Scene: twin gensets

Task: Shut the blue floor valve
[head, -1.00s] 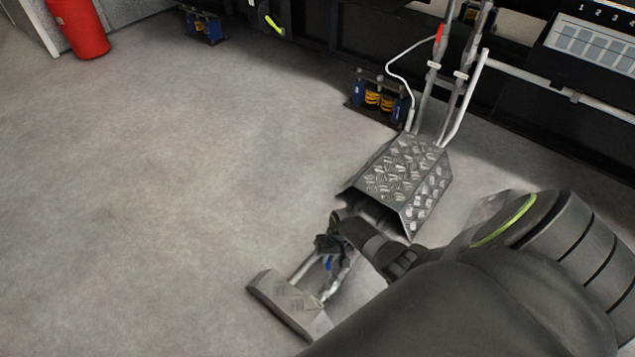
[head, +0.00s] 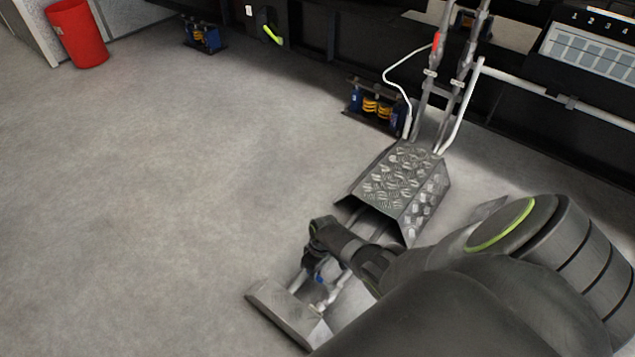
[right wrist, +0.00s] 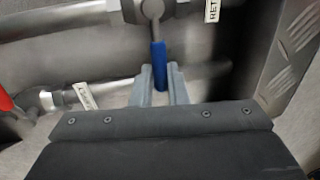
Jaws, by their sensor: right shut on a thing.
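The blue floor valve has a blue lever handle (right wrist: 158,66) below a metal valve body (right wrist: 150,10) on a pipe in the right wrist view. In the head view a small bit of the blue handle (head: 319,279) shows below my right gripper (head: 317,262), in the gap between two floor plates. In the right wrist view my right gripper's fingers (right wrist: 160,88) are on either side of the handle's end, shut on it. My arm hides part of the pipes. My left gripper is not in view.
A tread-plate cover (head: 395,178) stands behind the gripper and a low metal plate (head: 285,310) in front. A red handle (right wrist: 5,102) and a white tag (right wrist: 86,95) are on a neighbouring pipe. A red bin (head: 76,35) stands far left. The left floor is clear.

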